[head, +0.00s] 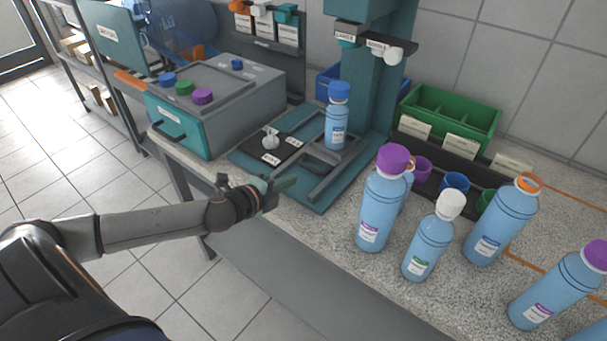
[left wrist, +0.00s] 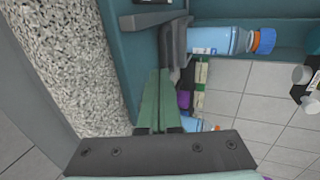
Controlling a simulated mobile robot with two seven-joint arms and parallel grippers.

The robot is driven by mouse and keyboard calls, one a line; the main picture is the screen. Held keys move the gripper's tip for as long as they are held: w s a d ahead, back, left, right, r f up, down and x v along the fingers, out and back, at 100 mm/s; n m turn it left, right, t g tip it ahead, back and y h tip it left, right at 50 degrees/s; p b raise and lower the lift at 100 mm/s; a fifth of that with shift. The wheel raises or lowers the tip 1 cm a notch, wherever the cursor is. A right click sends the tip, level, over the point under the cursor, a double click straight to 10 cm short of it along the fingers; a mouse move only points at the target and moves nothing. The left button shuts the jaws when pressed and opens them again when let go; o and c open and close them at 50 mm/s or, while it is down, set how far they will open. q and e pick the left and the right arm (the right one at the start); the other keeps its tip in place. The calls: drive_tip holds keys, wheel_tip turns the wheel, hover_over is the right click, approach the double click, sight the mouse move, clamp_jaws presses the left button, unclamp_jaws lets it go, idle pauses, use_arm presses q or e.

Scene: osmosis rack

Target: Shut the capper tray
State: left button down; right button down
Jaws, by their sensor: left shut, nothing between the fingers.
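The capper (head: 365,75) is a teal machine with a column and a flat base on the counter. Its grey tray (head: 338,178) lies on the base and reaches toward the counter's front. A blue bottle with a blue cap (head: 336,118) stands upright at the tray, below the capper head. My left gripper (head: 287,183) is shut and empty, at the front left of the base, close to the tray's front end. In the left wrist view, its green fingertips (left wrist: 165,75) point at a dark grey tray part (left wrist: 175,48); I cannot tell whether they touch. My right gripper is not shown.
Several blue bottles, including a purple-capped one (head: 383,200) and a white-capped one (head: 432,238), stand right of the capper. A grey and teal drawer unit (head: 215,100) stands left. A green bin (head: 450,112) is behind. The floor before the counter is clear.

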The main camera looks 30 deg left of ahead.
sight(311, 172)
use_arm(q)
drive_tip(key=shift+x, duration=3)
drive_tip(key=shift+d, duration=0.1)
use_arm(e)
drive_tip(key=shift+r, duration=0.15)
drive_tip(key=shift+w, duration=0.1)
